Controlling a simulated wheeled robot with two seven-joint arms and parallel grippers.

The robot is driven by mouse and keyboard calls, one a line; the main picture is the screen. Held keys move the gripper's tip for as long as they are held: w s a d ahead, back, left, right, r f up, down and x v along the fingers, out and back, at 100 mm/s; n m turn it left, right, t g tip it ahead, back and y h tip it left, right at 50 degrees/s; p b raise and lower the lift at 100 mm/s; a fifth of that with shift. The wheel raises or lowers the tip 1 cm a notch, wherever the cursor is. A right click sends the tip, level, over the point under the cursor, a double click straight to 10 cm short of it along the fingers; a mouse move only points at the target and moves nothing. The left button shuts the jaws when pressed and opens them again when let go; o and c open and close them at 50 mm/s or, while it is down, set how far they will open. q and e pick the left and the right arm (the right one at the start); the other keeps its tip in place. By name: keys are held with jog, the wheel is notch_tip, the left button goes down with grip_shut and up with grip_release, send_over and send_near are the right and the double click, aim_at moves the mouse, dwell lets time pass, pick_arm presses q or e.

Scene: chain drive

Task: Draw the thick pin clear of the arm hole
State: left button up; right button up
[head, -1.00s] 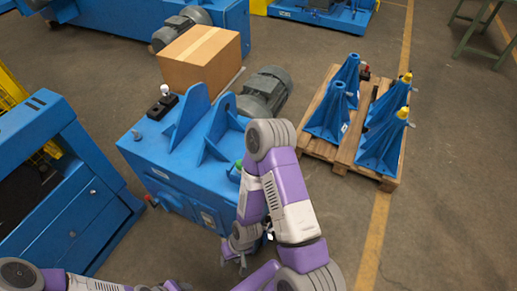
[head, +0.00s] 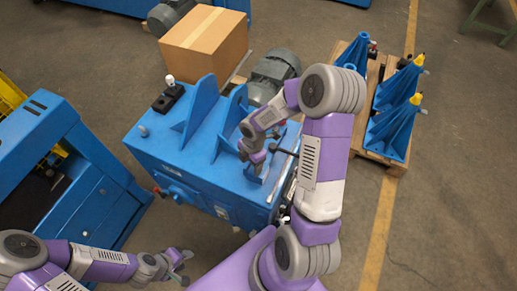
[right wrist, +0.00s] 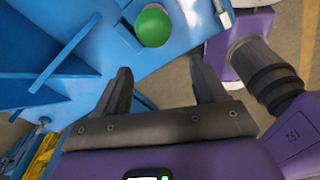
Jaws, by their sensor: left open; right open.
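A blue machine (head: 165,150) with two upright blue plates on top stands ahead of me. My right gripper (head: 256,167) is over the right part of its top, beside the nearer upright plate. In the right wrist view my right gripper (right wrist: 162,85) is open with nothing between its fingers. A round green knob (right wrist: 153,27) on the blue machine lies just beyond the fingertips, apart from them. I cannot tell whether it belongs to the thick pin; no pin or arm hole is clearly visible. My left gripper (head: 182,264) is open and empty in front of the machine.
A cardboard box (head: 205,42) and a grey motor (head: 274,72) sit behind the plates. A black block with a white knob (head: 169,92) is at the top's left. A pallet with blue stands (head: 395,125) is at right. Floor is clear front right.

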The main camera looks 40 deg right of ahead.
jog(key=d, duration=0.1)
jog(key=d+r+n, duration=0.1)
jog(key=d+r+n+h, duration=0.1)
jog(key=shift+d+r, duration=0.25)
jog(key=shift+d, duration=0.05)
jog(key=shift+d+f, duration=0.15)
jog(key=shift+f, duration=0.05)
notch_tip(320, 180, down, 7)
jog(key=b, duration=0.3)
jog(key=shift+w, duration=0.1)
grip_shut()
jog(key=shift+r, duration=0.15)
